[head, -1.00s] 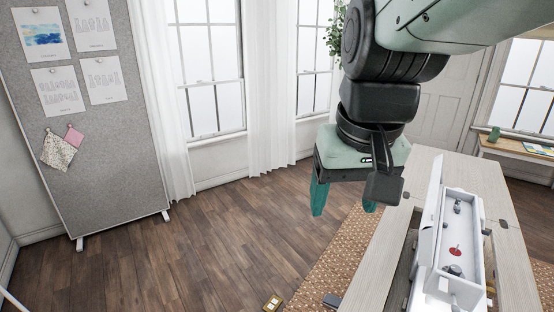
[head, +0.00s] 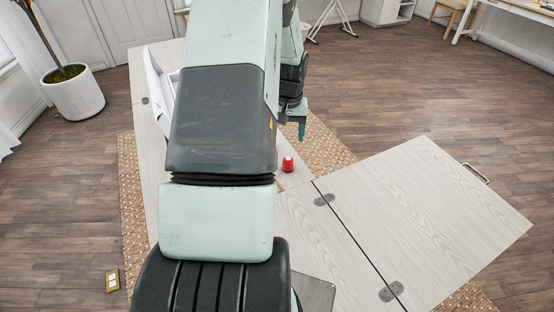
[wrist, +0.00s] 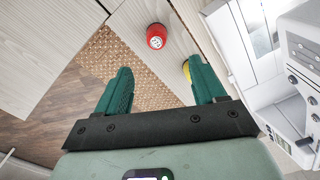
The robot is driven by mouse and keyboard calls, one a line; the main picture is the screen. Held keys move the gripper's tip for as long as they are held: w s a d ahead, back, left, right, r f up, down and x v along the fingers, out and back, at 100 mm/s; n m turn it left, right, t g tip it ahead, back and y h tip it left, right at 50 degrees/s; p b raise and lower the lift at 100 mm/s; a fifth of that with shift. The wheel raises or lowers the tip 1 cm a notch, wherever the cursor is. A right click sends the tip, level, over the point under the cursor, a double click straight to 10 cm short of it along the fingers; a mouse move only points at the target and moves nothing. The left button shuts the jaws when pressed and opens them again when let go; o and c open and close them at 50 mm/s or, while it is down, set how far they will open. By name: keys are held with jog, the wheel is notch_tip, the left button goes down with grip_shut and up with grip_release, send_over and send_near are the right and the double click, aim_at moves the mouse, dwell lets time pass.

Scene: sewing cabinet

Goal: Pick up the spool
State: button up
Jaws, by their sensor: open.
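A red spool (head: 288,164) stands on the pale wooden cabinet top, just right of my arm in the head view. In the wrist view the red spool (wrist: 156,36) shows its round pale-marked end, beyond my fingertips and roughly between them. A yellow thing (wrist: 187,70), possibly another spool, is partly hidden behind my right finger in the wrist view. My gripper (wrist: 158,85) is open with nothing between its green fingers. In the head view one green fingertip (head: 302,130) shows above the red spool; the rest of the gripper is mostly hidden by my arm.
A white sewing machine (wrist: 300,60) stands at the right of the wrist view. The cabinet's hinged leaf (head: 420,220) extends right and is bare. A woven rug (head: 135,200) lies below. A potted plant (head: 72,92) stands at the far left.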

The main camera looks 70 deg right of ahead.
aim_at(288, 159)
jog(key=f, duration=1.1)
jog(key=shift+s+a, duration=0.1)
jog(key=shift+s, duration=0.2)
jog(key=c, duration=1.1)
